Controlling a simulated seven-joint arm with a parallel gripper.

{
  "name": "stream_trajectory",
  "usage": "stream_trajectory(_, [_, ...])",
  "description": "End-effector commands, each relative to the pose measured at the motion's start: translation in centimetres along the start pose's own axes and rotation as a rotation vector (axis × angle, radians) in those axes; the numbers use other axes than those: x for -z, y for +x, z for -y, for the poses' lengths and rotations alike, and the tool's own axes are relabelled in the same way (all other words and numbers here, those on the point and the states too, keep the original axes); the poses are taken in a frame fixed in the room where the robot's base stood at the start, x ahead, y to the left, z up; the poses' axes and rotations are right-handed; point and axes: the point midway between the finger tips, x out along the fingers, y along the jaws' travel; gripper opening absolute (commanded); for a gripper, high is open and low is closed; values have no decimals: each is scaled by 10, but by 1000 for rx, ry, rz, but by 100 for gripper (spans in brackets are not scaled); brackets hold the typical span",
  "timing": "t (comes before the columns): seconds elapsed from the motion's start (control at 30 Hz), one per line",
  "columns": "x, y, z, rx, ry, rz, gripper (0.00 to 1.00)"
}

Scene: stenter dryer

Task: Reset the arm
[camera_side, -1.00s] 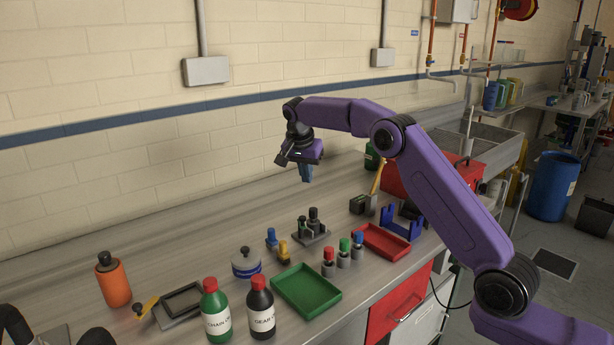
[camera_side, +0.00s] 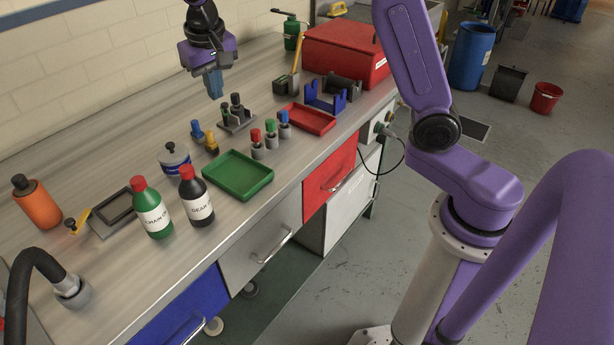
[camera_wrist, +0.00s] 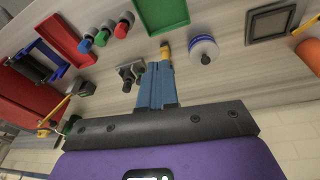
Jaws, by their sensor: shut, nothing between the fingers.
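My gripper (camera_side: 214,84) hangs above the workbench (camera_side: 120,262) in the side view, fingers pointing down. Its blue fingers are together with nothing between them; they also show shut in the wrist view (camera_wrist: 157,70). Below and slightly right of it in the side view stands a small grey holder with black-topped parts (camera_side: 237,116), apart from the fingers. My purple arm is raised, its upper part running out of the top of the side view.
A green tray (camera_side: 238,192), a red tray (camera_side: 318,121), a green bottle (camera_side: 150,212), a black bottle (camera_side: 197,200) and an orange bottle (camera_side: 38,204) stand on the bench. A large red toolbox (camera_side: 345,60) and a blue stand (camera_side: 326,98) are at the back right.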

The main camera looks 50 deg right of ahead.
Motion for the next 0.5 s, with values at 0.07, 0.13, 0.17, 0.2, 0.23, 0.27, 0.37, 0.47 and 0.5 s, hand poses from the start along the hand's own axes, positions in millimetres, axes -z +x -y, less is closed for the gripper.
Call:
stream_trajectory(0.07, [-29,-7,2,19,-103,9,0])
stream_trajectory(0.13, [-54,-11,2,36,-193,19,0])
stream_trajectory(0.17, [-64,-13,2,42,-233,22,0])
stream_trajectory(0.2, [-79,-14,1,51,-285,27,0])
stream_trajectory(0.23, [-90,-16,0,58,-322,30,0])
stream_trajectory(0.27, [-101,-17,-1,65,-361,34,0])
stream_trajectory(0.37, [-138,-20,-9,87,-489,44,0])
stream_trajectory(0.47, [-175,-22,-20,109,-616,54,0])
stream_trajectory(0.5, [-190,-22,-25,117,-667,57,0])
